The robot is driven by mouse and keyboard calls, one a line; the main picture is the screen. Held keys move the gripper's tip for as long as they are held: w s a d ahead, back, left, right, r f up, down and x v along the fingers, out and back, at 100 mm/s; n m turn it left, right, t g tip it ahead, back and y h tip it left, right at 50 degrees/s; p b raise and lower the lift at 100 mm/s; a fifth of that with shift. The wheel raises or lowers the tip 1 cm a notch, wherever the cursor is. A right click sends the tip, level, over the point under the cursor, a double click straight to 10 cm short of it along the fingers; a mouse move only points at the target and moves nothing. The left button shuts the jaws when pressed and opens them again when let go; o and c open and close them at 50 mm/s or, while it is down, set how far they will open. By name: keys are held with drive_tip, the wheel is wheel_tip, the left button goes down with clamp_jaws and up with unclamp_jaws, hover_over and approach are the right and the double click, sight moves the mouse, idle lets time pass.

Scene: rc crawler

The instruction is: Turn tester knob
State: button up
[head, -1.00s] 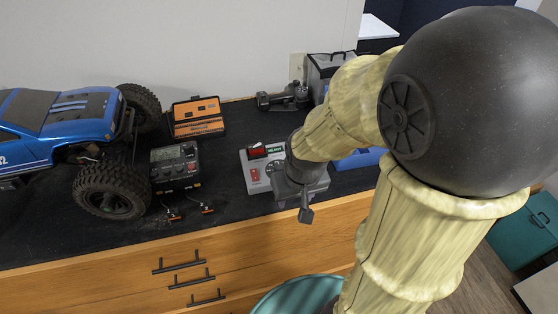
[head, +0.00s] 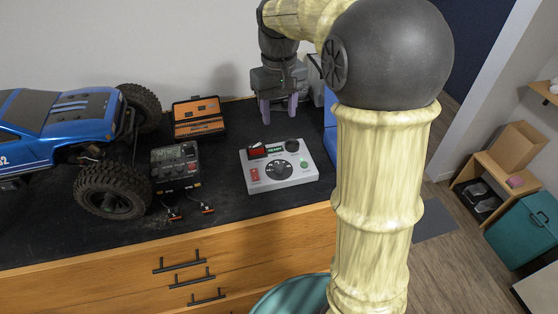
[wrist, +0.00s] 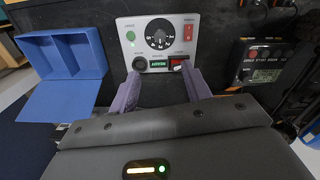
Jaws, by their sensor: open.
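The tester (head: 309,174) is a light grey box on the black worktop. A large round black knob (head: 279,169) with a marked dial is on its top; it also shows in the wrist view (wrist: 158,36). A smaller dark knob (head: 291,145) sits near the back edge, beside a small green display (head: 274,150). A green button (head: 303,163) and a red switch (head: 254,174) are on opposite sides of the large knob. My gripper (head: 279,108) is open and empty, pointing down above and behind the tester. Its fingertips (wrist: 160,76) are apart from the large knob.
A black meter (head: 175,165), an orange tool case (head: 198,118) and a blue RC truck (head: 60,128) stand left of the tester. A blue divided bin (wrist: 62,70) is beside its other end. Worktop in front of the tester is clear.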

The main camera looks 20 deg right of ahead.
drive_tip(key=shift+f, duration=0.1)
drive_tip(key=p, duration=0.3)
approach(279, 165)
wheel_tip(279, 165, down, 9)
drive_tip(key=shift+r, duration=0.2)
drive_tip(key=shift+c, duration=0.2)
drive_tip(key=c, duration=1)
drive_tip(key=shift+o, duration=0.2)
